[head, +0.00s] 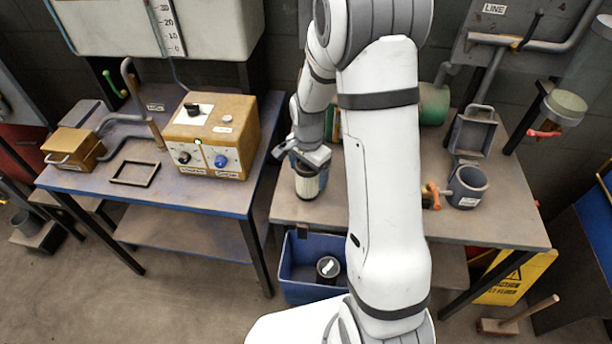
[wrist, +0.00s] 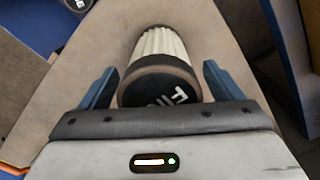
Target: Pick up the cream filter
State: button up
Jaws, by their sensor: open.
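The cream filter (head: 308,182) stands upright near the left front corner of the right-hand table (head: 480,215). It has pleated cream sides and dark ends. In the wrist view the filter (wrist: 160,65) shows its black top cap with white lettering, set between the two blue fingers. My gripper (head: 306,160) is over the filter's top from above. In the wrist view my gripper (wrist: 160,82) is open, with a gap between each finger and the filter. The lower part of the filter is partly out of sight in the wrist view.
A blue bin (head: 310,291) with a dark round object (head: 328,268) inside stands on the floor below the table edge. A grey mug-like cup (head: 467,187) is further right on the table. A tan control box (head: 212,135) sits on the left table.

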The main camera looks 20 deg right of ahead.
jog(key=shift+f, duration=0.8)
jog(key=shift+c, duration=0.3)
jog(key=shift+w, duration=0.1)
jog(key=c, duration=1.1)
jog(key=shift+r, duration=0.1)
